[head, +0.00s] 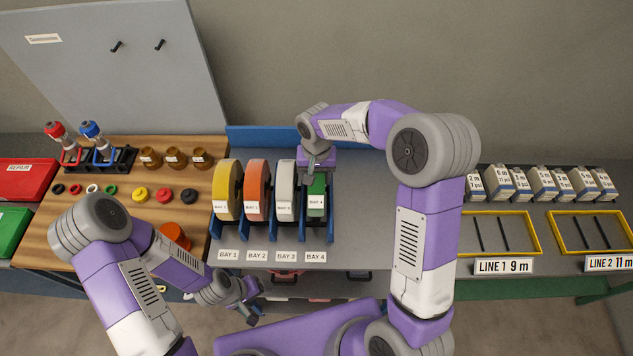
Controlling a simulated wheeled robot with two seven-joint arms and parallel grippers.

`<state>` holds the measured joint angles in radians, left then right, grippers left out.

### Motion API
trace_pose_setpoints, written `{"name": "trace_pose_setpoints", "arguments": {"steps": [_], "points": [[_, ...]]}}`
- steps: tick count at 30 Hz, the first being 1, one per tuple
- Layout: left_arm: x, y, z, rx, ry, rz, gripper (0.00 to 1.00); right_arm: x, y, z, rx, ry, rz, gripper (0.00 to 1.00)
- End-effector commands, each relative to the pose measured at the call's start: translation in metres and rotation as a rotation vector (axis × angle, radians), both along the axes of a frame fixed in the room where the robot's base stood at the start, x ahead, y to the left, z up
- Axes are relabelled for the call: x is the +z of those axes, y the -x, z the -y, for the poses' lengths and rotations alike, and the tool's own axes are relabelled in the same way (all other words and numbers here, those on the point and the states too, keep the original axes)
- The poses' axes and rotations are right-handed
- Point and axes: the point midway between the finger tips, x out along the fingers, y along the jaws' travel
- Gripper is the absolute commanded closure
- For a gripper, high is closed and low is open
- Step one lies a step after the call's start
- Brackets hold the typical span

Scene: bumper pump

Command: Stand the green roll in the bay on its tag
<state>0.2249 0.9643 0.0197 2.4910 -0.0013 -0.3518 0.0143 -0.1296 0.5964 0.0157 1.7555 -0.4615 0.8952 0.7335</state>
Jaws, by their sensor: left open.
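The green roll (317,186) stands upright at the right end of the blue rack, behind the label BAY 4 (316,257). It bears a white tag (316,202) whose print is too small to read surely. My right gripper (317,168) points down at the top of the green roll; its fingers are hidden, so its grip cannot be told. The yellow roll (225,182), orange roll (256,182) and white roll (285,180) stand behind BAY 1 (228,255), BAY 2 (257,256) and BAY 3 (286,257). My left gripper (250,303) is open and empty, low before the bench.
A wooden board (120,192) with small coloured rings and brown pots lies at left. A red tray (25,180) and green tray (12,230) are at far left. Yellow frames (535,240) and several white boxes (520,185) are at right. My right arm covers the bench between.

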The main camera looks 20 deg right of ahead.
Motion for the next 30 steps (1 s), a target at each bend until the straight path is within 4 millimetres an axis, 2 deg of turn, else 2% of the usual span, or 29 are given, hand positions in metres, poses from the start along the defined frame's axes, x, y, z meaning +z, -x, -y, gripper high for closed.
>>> {"name": "trace_pose_setpoints", "arguments": {"steps": [8,20,21,25,30], "points": [[0.003,0.0,0.0,0.0,0.0,0.001,0.23,-0.03,0.0,0.0,0.0,0.0,0.001,1.0],[-0.002,0.0,0.0,0.0,0.0,0.0,0.23,-0.036,-0.001,0.0,0.0,-0.001,0.003,1.0],[0.0,0.0,0.0,0.0,0.0,0.0,0.23,-0.036,0.0,0.0,0.0,0.0,-0.001,0.43],[0.0,0.0,0.0,0.0,0.0,0.0,0.23,-0.036,0.0,0.0,0.0,0.0,-0.001,0.23],[0.0,0.0,0.0,0.0,0.0,0.0,0.23,-0.036,0.0,0.0,0.0,0.0,-0.001,0.23]]}}
